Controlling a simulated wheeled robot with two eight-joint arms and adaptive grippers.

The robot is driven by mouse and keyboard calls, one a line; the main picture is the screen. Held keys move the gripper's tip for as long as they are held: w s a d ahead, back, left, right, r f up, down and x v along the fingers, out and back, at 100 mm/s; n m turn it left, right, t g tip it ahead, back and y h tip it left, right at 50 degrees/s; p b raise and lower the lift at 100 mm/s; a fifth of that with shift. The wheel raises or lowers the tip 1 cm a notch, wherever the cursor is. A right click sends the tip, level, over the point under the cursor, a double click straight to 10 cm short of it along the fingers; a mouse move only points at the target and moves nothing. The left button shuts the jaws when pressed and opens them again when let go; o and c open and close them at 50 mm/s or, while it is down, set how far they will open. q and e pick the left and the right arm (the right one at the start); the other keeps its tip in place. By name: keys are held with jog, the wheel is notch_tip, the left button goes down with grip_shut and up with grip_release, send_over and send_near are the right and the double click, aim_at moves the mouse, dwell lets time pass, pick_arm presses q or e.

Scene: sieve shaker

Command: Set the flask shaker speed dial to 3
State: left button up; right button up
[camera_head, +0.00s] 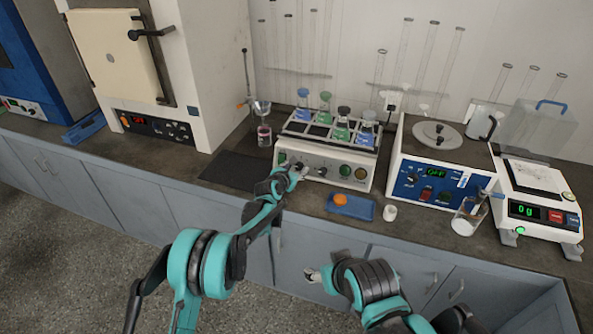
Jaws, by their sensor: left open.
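The flask shaker (329,158) stands on the bench, a white box with a rack on top that holds several flasks of blue and green liquid. Its front panel has a dark knob (322,171), a green button (345,170) and an amber round part at the right. My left gripper (299,170) is open, close in front of the panel's left half, and hides part of it. I cannot tell whether it touches a dial, and the scale marks are too small to read. My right gripper (312,274) is low in front of the cabinets, away from the shaker.
A blue tray (351,207) with an orange item and a small white cup (390,212) lie before the shaker. A dark mat (233,171) lies left, near an oven (150,75).

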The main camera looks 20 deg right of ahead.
pick_arm(q)
jog(key=shift+w+d+f, duration=0.25)
jog(key=shift+w+d, duration=0.15)
jog(key=shift+w, duration=0.15)
grip_shut()
